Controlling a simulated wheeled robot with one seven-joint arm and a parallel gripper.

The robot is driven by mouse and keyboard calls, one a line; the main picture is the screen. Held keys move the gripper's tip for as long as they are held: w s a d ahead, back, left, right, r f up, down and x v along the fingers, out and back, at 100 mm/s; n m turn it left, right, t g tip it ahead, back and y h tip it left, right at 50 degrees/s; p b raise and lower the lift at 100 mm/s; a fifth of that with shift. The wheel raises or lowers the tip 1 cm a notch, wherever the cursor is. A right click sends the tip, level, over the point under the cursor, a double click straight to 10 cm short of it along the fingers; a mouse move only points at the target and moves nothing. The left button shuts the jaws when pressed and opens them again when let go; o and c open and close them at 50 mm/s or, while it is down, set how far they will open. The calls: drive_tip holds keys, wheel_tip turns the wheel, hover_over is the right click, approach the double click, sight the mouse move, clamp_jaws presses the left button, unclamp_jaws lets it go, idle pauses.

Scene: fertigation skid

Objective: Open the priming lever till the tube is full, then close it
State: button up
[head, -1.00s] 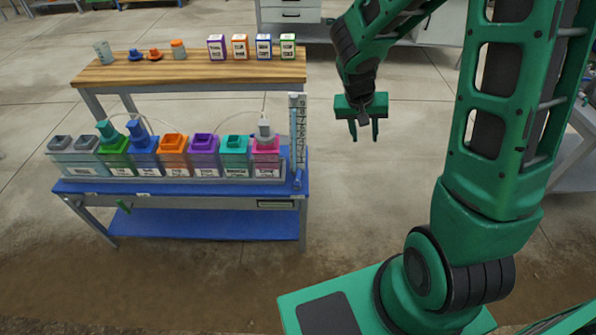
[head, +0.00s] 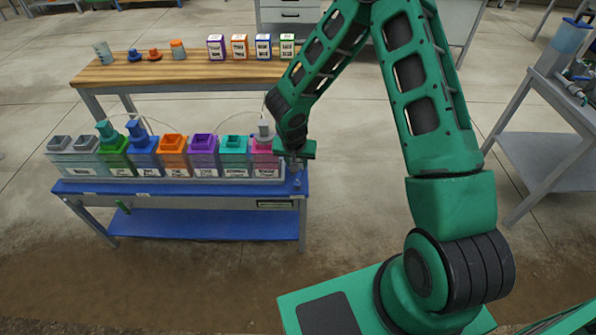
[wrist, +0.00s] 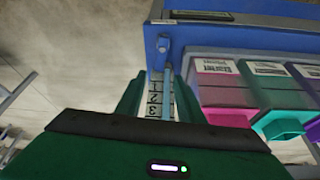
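The clear sight tube with a numbered scale board (wrist: 158,98) stands upright at the right end of the blue bench. In the wrist view it shows between the two fingers of my gripper (wrist: 157,88). The fingers are apart, one on each side of the tube. I cannot tell whether they touch it. A blue fitting (wrist: 163,46) sits at the tube's foot; I cannot tell if it is the priming lever or how it is turned. In the head view my gripper (head: 296,168) is in front of the tube and hides most of it. The tube's fill level cannot be read.
A row of coloured tanks (head: 173,155) stands on the blue bench (head: 180,188), close left of my gripper in the head view. A wooden shelf (head: 190,70) behind holds small boxes and cups. Another bench (head: 545,120) stands at right. The floor between is clear.

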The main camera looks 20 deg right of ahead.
sight(298, 175)
drive_tip(key=x, duration=0.8)
drive_tip(key=shift+w+f, duration=0.1)
drive_tip(key=shift+f, duration=0.1)
drive_tip(key=shift+c, duration=0.3)
clamp_jaws()
